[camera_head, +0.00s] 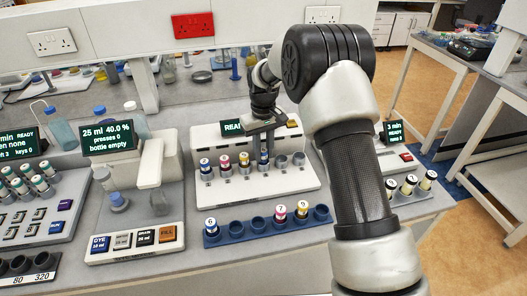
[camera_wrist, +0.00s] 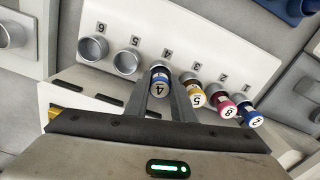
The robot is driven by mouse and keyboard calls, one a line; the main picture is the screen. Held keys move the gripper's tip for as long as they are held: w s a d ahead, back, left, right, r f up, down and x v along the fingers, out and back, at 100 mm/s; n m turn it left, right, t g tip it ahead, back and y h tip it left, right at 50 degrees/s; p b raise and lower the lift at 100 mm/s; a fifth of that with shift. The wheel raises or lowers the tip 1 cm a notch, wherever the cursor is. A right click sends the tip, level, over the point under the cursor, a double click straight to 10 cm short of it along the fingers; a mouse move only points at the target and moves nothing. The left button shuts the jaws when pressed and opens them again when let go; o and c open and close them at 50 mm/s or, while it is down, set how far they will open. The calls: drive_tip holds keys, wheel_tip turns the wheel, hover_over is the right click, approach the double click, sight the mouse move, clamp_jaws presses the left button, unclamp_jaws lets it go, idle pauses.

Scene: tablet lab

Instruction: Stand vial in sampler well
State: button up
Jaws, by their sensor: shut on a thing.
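The sampler (camera_head: 258,203) is a white unit with a row of grey wells at the centre of the head view. My gripper (camera_head: 264,148) is over this row; the wrist view shows its fingers (camera_wrist: 160,100) shut on a blue-banded vial (camera_wrist: 160,78) with a white cap marked 4. The vial is upright, in line with the fourth well from the left in the head view; I cannot tell how deep it sits. Beside it, a yellow vial (camera_wrist: 191,95), a pink vial (camera_wrist: 220,104) and a blue vial (camera_wrist: 249,114) stand in wells. Two wells (camera_wrist: 93,48) (camera_wrist: 127,62) are empty.
A blue rack (camera_head: 262,232) in front of the sampler holds three vials, with empty holes between. A dispenser (camera_head: 135,240) stands left, its screen reading bottle empty. Another unit with several vials (camera_head: 409,185) is to the right, partly behind my arm.

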sight(263, 150)
drive_tip(key=shift+f, duration=0.5)
drive_tip(key=o, duration=1.1)
drive_tip(key=shift+r, duration=0.1)
wheel_tip(263, 150, up, 17)
drive_tip(key=shift+r, duration=0.15)
